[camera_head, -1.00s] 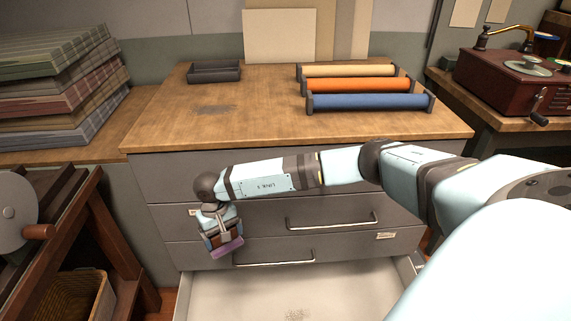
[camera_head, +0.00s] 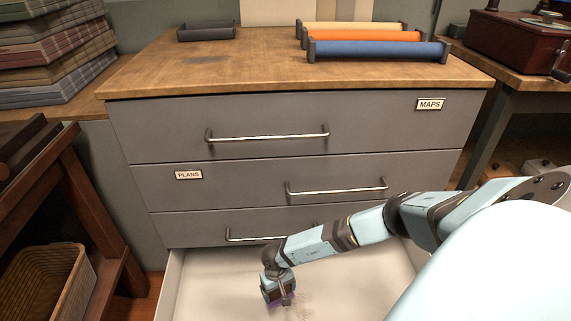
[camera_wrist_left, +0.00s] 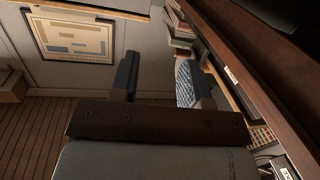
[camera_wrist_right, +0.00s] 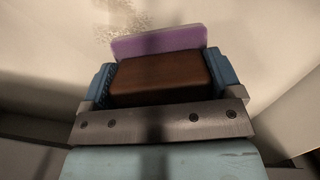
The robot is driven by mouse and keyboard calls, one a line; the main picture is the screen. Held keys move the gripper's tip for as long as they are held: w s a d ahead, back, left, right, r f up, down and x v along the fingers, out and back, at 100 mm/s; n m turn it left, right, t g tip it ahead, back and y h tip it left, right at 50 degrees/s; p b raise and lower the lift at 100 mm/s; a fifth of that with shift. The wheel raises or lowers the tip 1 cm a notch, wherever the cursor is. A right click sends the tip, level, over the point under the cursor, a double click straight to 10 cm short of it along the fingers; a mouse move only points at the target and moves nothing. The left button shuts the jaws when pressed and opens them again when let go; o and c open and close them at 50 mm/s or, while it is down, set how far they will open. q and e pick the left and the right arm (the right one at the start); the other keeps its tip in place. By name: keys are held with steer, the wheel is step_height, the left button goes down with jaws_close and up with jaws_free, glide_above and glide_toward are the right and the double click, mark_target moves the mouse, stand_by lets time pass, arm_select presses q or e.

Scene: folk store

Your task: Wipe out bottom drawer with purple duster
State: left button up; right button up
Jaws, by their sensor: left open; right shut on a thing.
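The bottom drawer (camera_head: 185,290) is pulled open, with a pale interior. A speckled patch of dust (camera_wrist_right: 122,18) lies on its floor in the right wrist view, just beyond the duster. My right gripper (camera_head: 279,292) reaches down into the drawer. It is shut on the brown block of the purple duster (camera_wrist_right: 160,42), whose purple pad faces away from the wrist. In the head view the duster is mostly hidden by the gripper. I cannot tell whether the pad touches the drawer floor. My left gripper (camera_wrist_left: 163,75) is open and empty, away from the cabinet.
The closed drawers above, labelled MAPS and PLANS, have bar handles. The lowest closed drawer's handle (camera_head: 255,238) is close to my right arm. Rollers (camera_head: 375,50) and a dark tray (camera_head: 206,31) stand on the cabinet top. A wicker basket (camera_head: 45,285) sits at left.

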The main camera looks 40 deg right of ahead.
steer(key=f, duration=0.1)
steer(key=s+f, duration=0.1)
steer(key=s+d+f+b, duration=0.1)
steer(key=f, duration=0.1)
steer(key=shift+d, duration=0.1)
step_height(320, 180, down, 4)
steer(key=b, duration=0.2)
steer(key=shift+r+b, duration=0.1)
steer(key=shift+b, duration=0.3)
steer(key=shift+f+b, duration=0.5)
steer(key=shift+f, duration=0.2)
arm_select(q)
steer(key=m, duration=0.1)
steer(key=w+a+m+t+h, duration=0.1)
steer(key=m, duration=0.1)
steer(key=shift+w+r, duration=0.2)
steer(key=shift+w, duration=0.05)
arm_select(e)
steer(key=shift+f, duration=0.35)
steer(key=shift+f, duration=0.95)
